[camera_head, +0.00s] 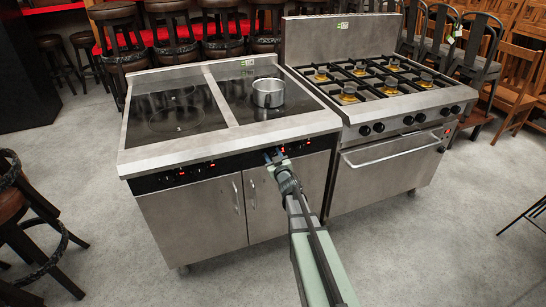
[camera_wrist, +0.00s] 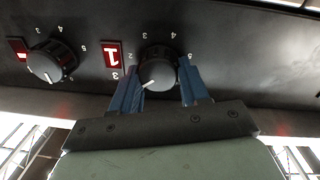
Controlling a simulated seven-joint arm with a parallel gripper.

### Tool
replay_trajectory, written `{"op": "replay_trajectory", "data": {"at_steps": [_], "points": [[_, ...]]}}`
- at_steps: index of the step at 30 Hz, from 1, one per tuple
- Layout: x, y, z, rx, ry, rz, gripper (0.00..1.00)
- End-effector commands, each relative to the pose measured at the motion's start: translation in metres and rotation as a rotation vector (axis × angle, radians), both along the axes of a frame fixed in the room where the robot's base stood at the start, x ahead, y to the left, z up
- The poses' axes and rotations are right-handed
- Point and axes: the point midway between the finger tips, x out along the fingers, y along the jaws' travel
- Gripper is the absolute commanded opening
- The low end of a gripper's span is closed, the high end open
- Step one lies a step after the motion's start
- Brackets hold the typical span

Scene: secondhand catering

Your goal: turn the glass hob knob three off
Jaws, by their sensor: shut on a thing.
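The glass hob (camera_head: 175,112) has a black front panel with knobs and red lights. My gripper (camera_head: 273,155) is at the right half of this panel, and hides the knob there in the head view. In the wrist view a black round knob (camera_wrist: 158,70) sits between the two blue fingers of my gripper (camera_wrist: 160,88), which is shut on it. The knob's white mark points to the lower left. I cannot read the knob's number for certain.
A steel pot (camera_head: 268,93) stands on the hob's right plate. A gas range (camera_head: 385,150) stands at the right. The floor in front is clear.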

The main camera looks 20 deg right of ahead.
Motion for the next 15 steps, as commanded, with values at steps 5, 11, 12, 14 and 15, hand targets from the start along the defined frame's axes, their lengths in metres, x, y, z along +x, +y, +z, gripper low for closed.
{"op": "replay_trajectory", "data": {"at_steps": [5, 11, 12, 14, 15], "points": [[-0.0001, 0.0001, -0.0001, -0.015, 0.000, 0.000, 0.14], [0.0000, 0.0003, -0.0005, -0.087, 0.000, -0.001, 0.14], [0.0000, 0.0003, -0.0005, -0.112, 0.000, 0.000, 0.14], [0.0000, 0.0005, -0.0006, -0.153, 0.000, -0.001, 0.14], [0.0000, 0.0005, -0.0008, -0.185, 0.000, 0.000, 0.14]]}}
